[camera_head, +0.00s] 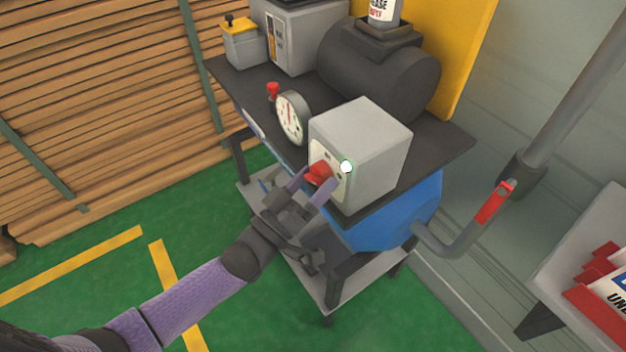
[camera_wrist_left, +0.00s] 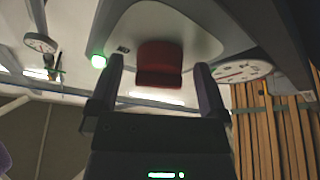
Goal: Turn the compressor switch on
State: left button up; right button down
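The compressor switch, a red knob (camera_head: 319,173), is on the front panel of a light grey box (camera_head: 376,150) on the compressor's dark top. A round green-white light (camera_head: 346,166) glows beside it. My left gripper (camera_head: 315,184) is at the knob with one finger on each side. In the left wrist view, the red knob (camera_wrist_left: 159,64) lies between the two spread fingers of the left gripper (camera_wrist_left: 160,72), with a visible gap on both sides. The glowing green light (camera_wrist_left: 99,62) shows there too. My right gripper is not in view.
A pressure gauge (camera_head: 290,117) and a small red valve (camera_head: 273,91) are left of the switch box. A blue tank (camera_head: 400,220) hangs below the top. A grey pipe with a red lever (camera_head: 494,203) runs at the right. Stacked planks (camera_head: 90,110) stand at left; green floor is open.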

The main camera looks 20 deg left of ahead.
pick_arm(q)
jog(key=v, duration=1)
jog(key=shift+p, duration=0.3)
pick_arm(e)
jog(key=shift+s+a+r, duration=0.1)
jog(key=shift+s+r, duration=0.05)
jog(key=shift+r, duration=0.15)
